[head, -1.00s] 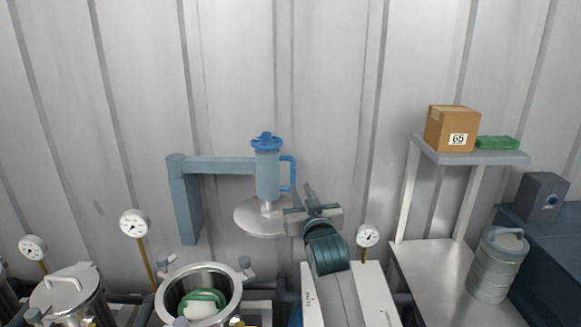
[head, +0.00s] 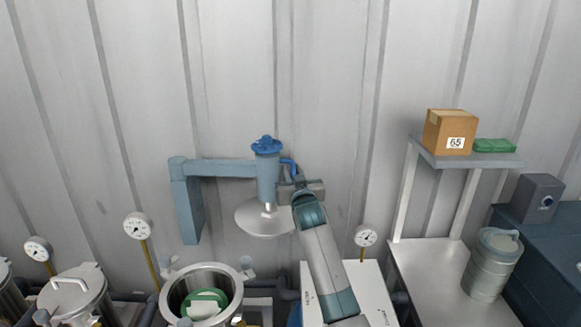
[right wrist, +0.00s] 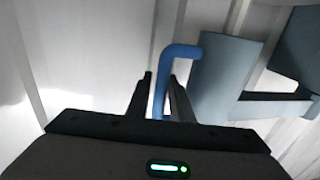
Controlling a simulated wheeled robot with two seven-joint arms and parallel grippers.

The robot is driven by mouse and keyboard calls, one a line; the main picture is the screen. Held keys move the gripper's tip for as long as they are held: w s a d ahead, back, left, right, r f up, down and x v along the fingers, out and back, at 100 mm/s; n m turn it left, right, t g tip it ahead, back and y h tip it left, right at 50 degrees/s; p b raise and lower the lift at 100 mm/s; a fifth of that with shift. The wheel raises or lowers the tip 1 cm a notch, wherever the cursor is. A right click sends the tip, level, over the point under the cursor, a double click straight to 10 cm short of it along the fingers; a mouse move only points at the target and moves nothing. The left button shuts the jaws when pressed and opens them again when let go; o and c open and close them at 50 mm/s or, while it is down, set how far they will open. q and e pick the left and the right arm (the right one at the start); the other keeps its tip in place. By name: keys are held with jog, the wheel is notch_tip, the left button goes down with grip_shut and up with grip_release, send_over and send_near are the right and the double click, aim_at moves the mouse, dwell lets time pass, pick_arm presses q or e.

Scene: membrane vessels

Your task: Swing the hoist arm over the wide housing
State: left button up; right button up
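The blue-grey hoist arm (head: 225,168) reaches right from its post (head: 188,212) on the back wall. At its end hangs a blue-grey cylinder (head: 267,180) with a blue knob on top, a blue side handle (right wrist: 165,80) and a round steel lid (head: 264,220) below. My right gripper (head: 291,181) is at the handle; in the right wrist view its two fingers stand apart, one on each side of the handle. The open steel housing (head: 238,293), with something green and white inside, stands below and left of the lid; it looks like the wide housing. My left gripper is out of view.
A lidded steel vessel (head: 88,292) stands left of the open housing. Gauges on thin stems rise at the left (head: 138,226) and right (head: 366,236). A shelf (head: 470,160) with a carton (head: 450,132) stands at right, above a stacked grey canister (head: 490,268).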

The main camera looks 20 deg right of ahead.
jog(key=shift+w+d, duration=0.1)
jog(key=shift+w, duration=0.95)
jog(key=shift+c, duration=0.7)
grip_shut()
jog(key=shift+s, duration=0.15)
